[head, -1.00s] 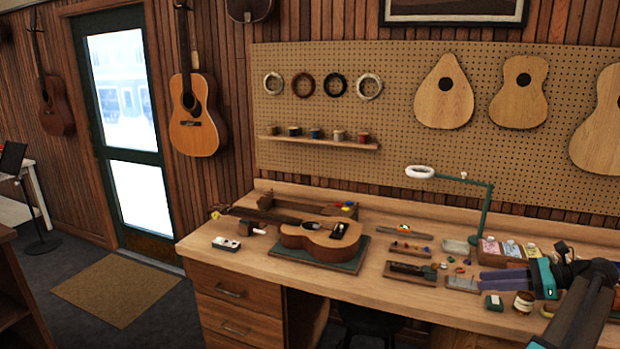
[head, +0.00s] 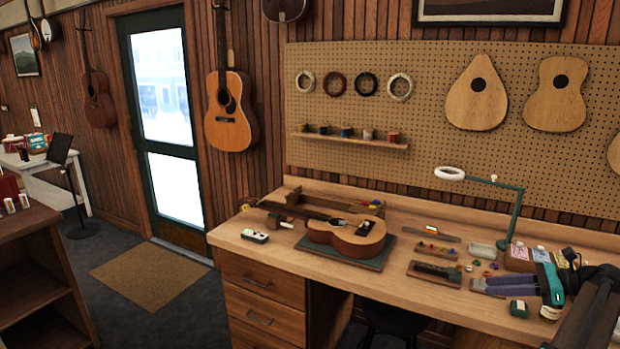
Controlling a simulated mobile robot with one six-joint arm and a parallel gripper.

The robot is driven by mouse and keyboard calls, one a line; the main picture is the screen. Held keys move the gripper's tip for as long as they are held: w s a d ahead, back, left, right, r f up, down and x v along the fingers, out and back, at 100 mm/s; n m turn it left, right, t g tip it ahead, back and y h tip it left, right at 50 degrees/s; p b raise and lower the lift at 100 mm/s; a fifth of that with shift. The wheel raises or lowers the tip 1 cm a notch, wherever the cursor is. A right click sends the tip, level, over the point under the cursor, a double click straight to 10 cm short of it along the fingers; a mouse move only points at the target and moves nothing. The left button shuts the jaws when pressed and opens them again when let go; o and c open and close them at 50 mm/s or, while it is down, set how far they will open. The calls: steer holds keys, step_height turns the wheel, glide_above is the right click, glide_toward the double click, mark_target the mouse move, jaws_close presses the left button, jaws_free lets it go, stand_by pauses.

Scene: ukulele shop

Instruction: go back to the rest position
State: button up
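My gripper (head: 476,286) is at the right of the head view, over the right part of the workbench (head: 455,301). Its grey-purple fingers point left from a teal body, and my dark arm reaches in from the lower right corner. The fingers look close together, but from this angle I cannot tell whether they are open or shut. I see nothing clearly held between them. A small ukulele (head: 345,238) lies on a dark green mat (head: 376,262) left of the gripper, apart from it.
A lamp (head: 516,215) with a white ring head stands behind the gripper. Small bottles (head: 519,257), a parts block (head: 436,249) and a dark green jar (head: 519,308) are close to it. A wooden shelf unit (head: 35,270) stands at left. The floor by the doormat (head: 150,275) is clear.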

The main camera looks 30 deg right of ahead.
steer(key=w+a+f+n+g+y+b, duration=0.1)
steer(key=w+a+f+n+g+y, duration=0.15)
steer(key=w+a+f, duration=0.65)
steer(key=w+a+f+n+g+y, duration=0.1)
steer(key=w+a+f+g+y, duration=0.15)
steer(key=w+a+f, duration=0.6)
steer(key=w+a+f+n+g, duration=0.15)
steer(key=a+f, duration=0.35)
steer(key=a, duration=0.5)
steer(key=w+a+f+n+g+b, duration=0.1)
steer(key=a+f+g, duration=0.3)
steer(key=a, duration=0.6)
steer(key=w+a+f+n+g, duration=0.1)
steer(key=w+a+f, duration=0.1)
steer(key=a+f, duration=0.6)
steer(key=s+a+f+n+g+h+b, duration=0.1)
steer(key=s+a+f+n+g+h, duration=0.2)
steer(key=s+a+f, duration=0.7)
steer(key=s+a+f+n+g+h+b, duration=0.1)
steer(key=s+a+f+n+g+h, duration=0.15)
steer(key=s+a+f+n, duration=0.75)
steer(key=s+a+f+n+g+h, duration=0.2)
steer(key=s+h, duration=0.2)
steer(key=s, duration=0.5)
steer(key=d+f+n+t+h, duration=0.1)
steer(key=d+n+t+h, duration=0.1)
steer(key=d+n, duration=0.4)
steer(key=shift+w+d+f+n+h, duration=0.35)
steer(key=shift+n+h, duration=0.2)
steer(key=shift+n, duration=0.55)
